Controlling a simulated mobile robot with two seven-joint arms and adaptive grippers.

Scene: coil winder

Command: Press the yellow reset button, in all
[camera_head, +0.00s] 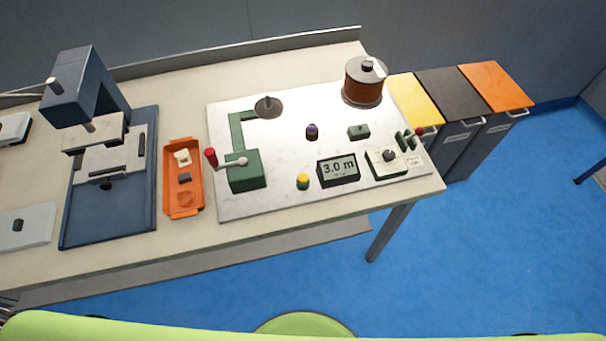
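The yellow reset button (303,181) stands on the white plate (270,203) of the coil winder, near its front edge. It is just left of a display (338,172) that reads 3.0 m. To its left is a green block (246,171) with a red-knobbed crank. Nothing covers the button. Neither of my grippers shows in the head view, and nothing touches the button.
A copper-coloured spool (364,86) stands at the plate's back right. An orange tray (183,208) with small parts and a blue press (84,95) are at left. Yellow, dark and orange bins stand right of the table. The plate around the button is mostly clear.

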